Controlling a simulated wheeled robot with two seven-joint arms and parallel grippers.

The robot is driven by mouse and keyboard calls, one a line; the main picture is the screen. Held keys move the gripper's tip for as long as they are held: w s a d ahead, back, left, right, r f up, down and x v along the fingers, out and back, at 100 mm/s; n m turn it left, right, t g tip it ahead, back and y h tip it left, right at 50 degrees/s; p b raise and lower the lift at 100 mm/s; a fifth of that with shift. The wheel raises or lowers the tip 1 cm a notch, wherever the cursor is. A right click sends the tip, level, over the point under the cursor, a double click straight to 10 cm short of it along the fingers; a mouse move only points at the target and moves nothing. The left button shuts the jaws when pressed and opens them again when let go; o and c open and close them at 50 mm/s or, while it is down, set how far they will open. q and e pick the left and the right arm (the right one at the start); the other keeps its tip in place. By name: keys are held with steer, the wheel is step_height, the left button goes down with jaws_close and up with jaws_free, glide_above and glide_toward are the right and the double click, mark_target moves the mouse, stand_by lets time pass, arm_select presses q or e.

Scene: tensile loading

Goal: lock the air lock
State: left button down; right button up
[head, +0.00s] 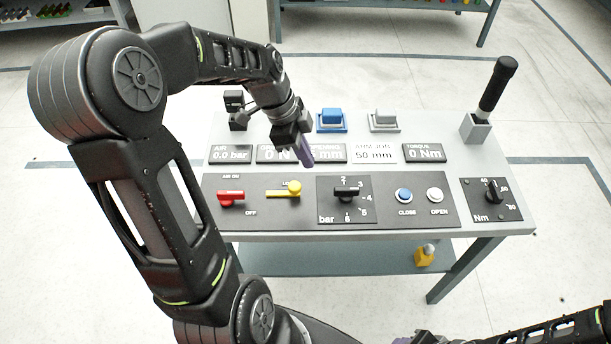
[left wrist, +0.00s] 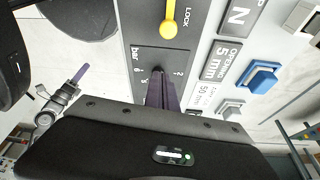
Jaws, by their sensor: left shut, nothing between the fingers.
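The air lock is a yellow lever (head: 284,192) on the dark panel, lying sideways with its round knob at the right end. It also shows in the left wrist view (left wrist: 169,24) at the top, beside the word LOCK. My left gripper (head: 306,160) is shut and empty, its purple fingers pointing down above the panel, behind and slightly right of the yellow knob and apart from it. In the left wrist view its fingers (left wrist: 158,76) cover part of the bar dial. My right gripper (left wrist: 79,73) shows at the left there; its finger opening is unclear.
A red air lever (head: 231,196) sits left of the lock, and the black bar knob (head: 347,194) to its right. Further right are a blue CLOSE button (head: 404,195), a white OPEN button (head: 435,194) and the torque knob (head: 494,191). Display plates (head: 375,153) stand behind.

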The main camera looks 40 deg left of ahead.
mark_target(293, 187)
arm_select(q)
steer(key=p+x, duration=0.1)
steer(key=x, duration=0.8)
steer(key=shift+d+f, duration=0.1)
steer(key=shift+f, duration=0.05)
steer(key=a, duration=0.1)
steer(key=s+a+p, duration=0.1)
steer(key=shift+s+a+f, duration=0.15)
steer(key=shift+a+f, duration=0.2)
steer(key=shift+s+a+f+p, duration=0.1)
steer(key=shift+s+a+p, duration=0.1)
steer(key=shift+a+p, duration=0.2)
steer(key=s+a+b, duration=0.2)
steer(key=shift+a+f, duration=0.2)
steer(key=shift+a, duration=0.15)
steer(key=shift+r, duration=0.15)
steer(key=shift+s+a, duration=0.1)
